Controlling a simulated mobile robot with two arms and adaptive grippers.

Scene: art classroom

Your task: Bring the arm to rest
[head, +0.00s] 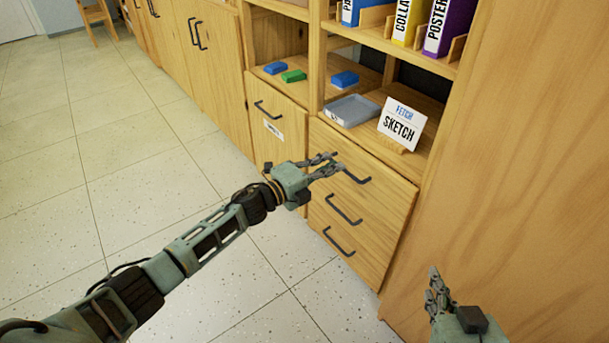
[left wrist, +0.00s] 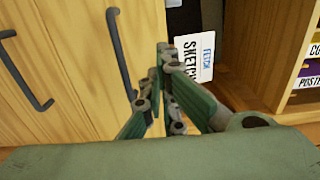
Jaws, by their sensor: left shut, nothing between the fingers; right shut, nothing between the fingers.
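My left arm reaches in from the left in the head view. Its gripper (head: 333,164) is in front of the wooden drawer unit, near the top drawer's dark handle (head: 356,174). The left wrist view shows its fingers (left wrist: 163,60) together with nothing held, and a dark handle (left wrist: 121,55) just beyond them to the left. I cannot tell whether the gripper touches the handle. My right gripper (head: 434,280) is at the lower right of the head view, beside the plain wooden side panel. Its fingers are together and empty.
Labelled binders (head: 440,30) stand higher. A wooden panel (head: 500,180) rises at right. The tiled floor (head: 110,150) at left is clear.

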